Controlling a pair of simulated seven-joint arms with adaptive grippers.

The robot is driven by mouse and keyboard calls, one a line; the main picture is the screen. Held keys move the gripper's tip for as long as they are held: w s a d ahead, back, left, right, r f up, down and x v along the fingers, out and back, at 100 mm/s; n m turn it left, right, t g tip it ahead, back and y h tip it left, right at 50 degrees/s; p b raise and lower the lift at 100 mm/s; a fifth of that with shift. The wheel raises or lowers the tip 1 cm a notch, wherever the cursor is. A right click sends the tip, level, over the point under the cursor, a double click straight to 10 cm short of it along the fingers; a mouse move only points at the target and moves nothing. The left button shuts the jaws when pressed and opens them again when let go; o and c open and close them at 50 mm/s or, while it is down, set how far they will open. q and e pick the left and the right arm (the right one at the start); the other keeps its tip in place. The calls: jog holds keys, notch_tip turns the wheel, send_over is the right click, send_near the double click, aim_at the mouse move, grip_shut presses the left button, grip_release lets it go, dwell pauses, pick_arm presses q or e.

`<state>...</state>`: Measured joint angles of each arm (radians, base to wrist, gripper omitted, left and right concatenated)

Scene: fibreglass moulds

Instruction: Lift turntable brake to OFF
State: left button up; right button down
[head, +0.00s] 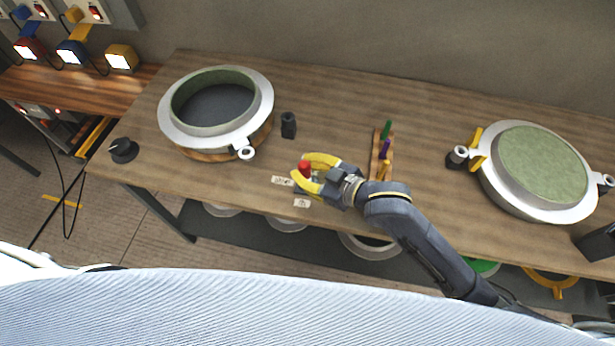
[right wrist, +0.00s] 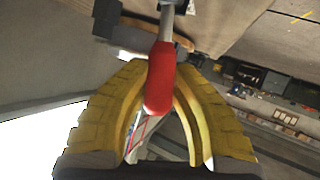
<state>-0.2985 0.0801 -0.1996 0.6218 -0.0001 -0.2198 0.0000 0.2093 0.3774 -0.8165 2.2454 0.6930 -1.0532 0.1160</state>
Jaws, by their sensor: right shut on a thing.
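The red-handled brake lever (head: 304,167) stands near the front edge of the bench, beside two small white labels (head: 282,181) whose text is too small to read. My right gripper (head: 312,175) has its yellow fingers around the red handle. In the right wrist view the red grip (right wrist: 160,78) on its grey rod sits between the curved yellow fingers (right wrist: 158,115), which are shut on it. The lever's base is mostly hidden by the gripper. My left gripper is not in view.
A round mould (head: 262,100) sits on a wooden turntable (head: 200,154) at left. A small black block (head: 288,125) stands beside it. A rack with coloured handles (head: 375,160) is just right of the gripper. A second mould with a green face (head: 543,163) is at right.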

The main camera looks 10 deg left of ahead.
jog(key=shift+w+m+g, duration=0.7)
jog(key=shift+w+m, duration=0.1)
jog(key=shift+w, duration=0.2)
jog(key=c, duration=1.1)
grip_release()
jog(key=shift+w, duration=0.1)
jog(key=shift+c, duration=0.2)
jog(key=shift+d, duration=0.1)
jog(key=v, duration=1.2)
jog(key=shift+r, duration=0.25)
jog(key=shift+f, duration=0.1)
